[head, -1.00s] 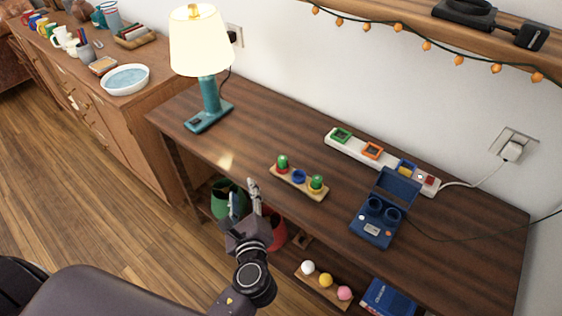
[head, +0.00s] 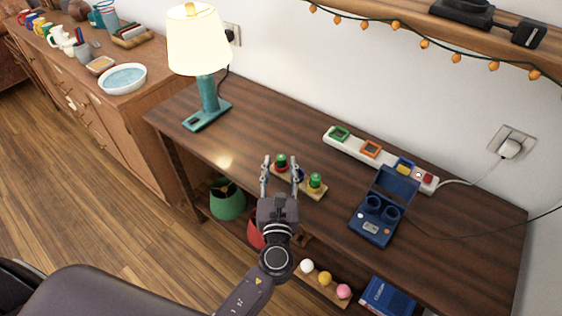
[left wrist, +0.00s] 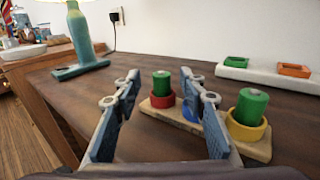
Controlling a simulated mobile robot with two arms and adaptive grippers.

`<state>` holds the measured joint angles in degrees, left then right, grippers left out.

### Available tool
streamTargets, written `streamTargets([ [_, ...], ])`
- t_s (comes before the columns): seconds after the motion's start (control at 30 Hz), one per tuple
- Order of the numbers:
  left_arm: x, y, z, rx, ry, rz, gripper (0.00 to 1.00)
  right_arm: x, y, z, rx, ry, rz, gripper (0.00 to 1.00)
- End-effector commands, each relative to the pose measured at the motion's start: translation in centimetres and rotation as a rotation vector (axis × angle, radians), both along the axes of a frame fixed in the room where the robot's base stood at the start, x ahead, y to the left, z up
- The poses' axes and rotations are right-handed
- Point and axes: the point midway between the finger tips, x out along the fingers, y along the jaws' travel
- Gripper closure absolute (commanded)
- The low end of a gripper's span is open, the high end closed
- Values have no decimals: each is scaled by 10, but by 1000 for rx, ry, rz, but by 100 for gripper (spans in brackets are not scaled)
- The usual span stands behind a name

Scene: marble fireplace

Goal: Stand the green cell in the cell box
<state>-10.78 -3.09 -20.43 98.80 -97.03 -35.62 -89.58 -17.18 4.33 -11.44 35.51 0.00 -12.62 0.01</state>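Two green cells stand on a small wooden board (head: 313,192). One green cell (head: 281,160) is in a red ring and also shows in the left wrist view (left wrist: 162,86). The other green cell (head: 315,180) is in a yellow ring and shows at right in the wrist view (left wrist: 250,106). A blue ring between them looks empty. A blue box (head: 371,226) with a raised lid and two round wells, apparently the cell box, stands to the right. My left gripper (head: 281,164) is open and empty, its fingers pointing toward the red-ring cell. My right gripper is not in view.
A teal lamp (head: 207,97) stands on the desk at left. A white strip (head: 353,151) with coloured square frames lies along the wall, its cable running right. Below are a green pot (head: 228,203), coloured balls and a blue book (head: 388,297).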

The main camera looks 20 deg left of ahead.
Motion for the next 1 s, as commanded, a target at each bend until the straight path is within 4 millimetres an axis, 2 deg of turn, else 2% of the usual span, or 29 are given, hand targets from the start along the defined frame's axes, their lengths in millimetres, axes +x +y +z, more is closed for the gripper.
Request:
streamTargets([
  [0.1,20,3,3,-1,-2,2,62,1,-2,-1,-2,-1,1,60],
  [0.2,30,6,2,-1,-1,1,62,1,-4,-1,-4,-1,2,60],
  [0.5,33,7,2,-2,0,1,63,1,-6,-1,-6,-2,2,60],
  [0.83,33,7,2,-2,-1,1,99,1,-5,-1,-6,-2,2,60],
  [1.0,33,7,3,-2,-1,1,100,1,-5,-1,-6,-1,2,60],
])
